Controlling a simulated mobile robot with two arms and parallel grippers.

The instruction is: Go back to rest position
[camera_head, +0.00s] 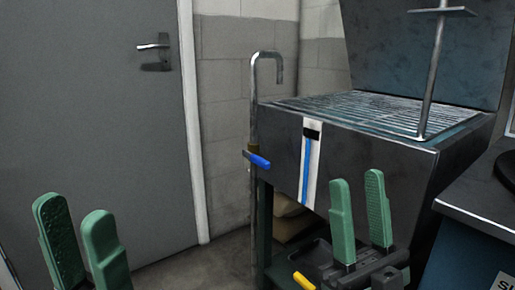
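My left gripper (77,222) is at the lower left of the head view. Its two green fingers stand apart with nothing between them. My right gripper (359,196) is at the lower middle-right, its green fingers pointing up and apart, with nothing between them. It shows in front of the dark machine's lower part. Neither gripper appears to touch anything.
A dark machine (270,145) with a slatted top (375,108) and a vertical rod (434,70) stands at the right. A bent metal pipe (254,100) with a blue-handled valve (257,160) rises beside it. A grey door (95,120) fills the left. A dark counter (475,195) is at far right.

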